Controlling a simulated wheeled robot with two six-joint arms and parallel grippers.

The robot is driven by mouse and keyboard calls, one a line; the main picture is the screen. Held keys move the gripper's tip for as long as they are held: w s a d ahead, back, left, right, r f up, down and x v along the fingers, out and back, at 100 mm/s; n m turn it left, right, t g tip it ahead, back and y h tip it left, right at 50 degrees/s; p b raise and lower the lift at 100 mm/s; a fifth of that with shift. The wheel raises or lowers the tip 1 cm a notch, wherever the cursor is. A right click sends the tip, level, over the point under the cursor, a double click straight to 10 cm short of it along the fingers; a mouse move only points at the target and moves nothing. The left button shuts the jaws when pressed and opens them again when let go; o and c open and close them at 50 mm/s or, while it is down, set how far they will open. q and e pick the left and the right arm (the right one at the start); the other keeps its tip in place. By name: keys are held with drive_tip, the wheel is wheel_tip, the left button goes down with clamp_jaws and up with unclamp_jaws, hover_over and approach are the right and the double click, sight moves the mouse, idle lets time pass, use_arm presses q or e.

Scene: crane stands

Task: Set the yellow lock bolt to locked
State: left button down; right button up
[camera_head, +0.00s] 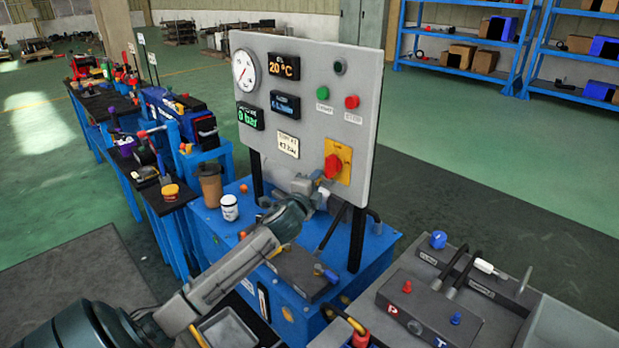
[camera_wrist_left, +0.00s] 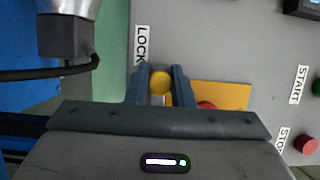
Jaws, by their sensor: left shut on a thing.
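My left gripper (camera_head: 317,183) is at the lower part of the grey upright panel (camera_head: 354,105), just below and left of the red rotary knob. In the left wrist view the left gripper (camera_wrist_left: 161,82) has its two blue-grey fingers on either side of the round yellow lock bolt (camera_wrist_left: 160,84) and is shut on it. A white label reading "LOCK" (camera_wrist_left: 141,44) is on the panel next to the bolt. In the head view the bolt is hidden by the gripper. My right gripper is not in view.
A red rotary knob (camera_head: 333,167) on a yellow plate (camera_head: 345,155) sits close to the fingers. Green (camera_head: 322,93) and red (camera_head: 351,102) buttons are above.

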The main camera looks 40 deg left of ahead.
use_arm(q)
drive_tip(key=c, duration=1.5)
unclamp_jaws()
drive_tip(key=shift+d+f, duration=0.1)
drive_tip(key=shift+f, duration=0.05)
drive_tip(key=shift+c, duration=0.2)
drive_tip(key=shift+o, duration=0.9)
drive_tip(key=shift+d, duration=0.15)
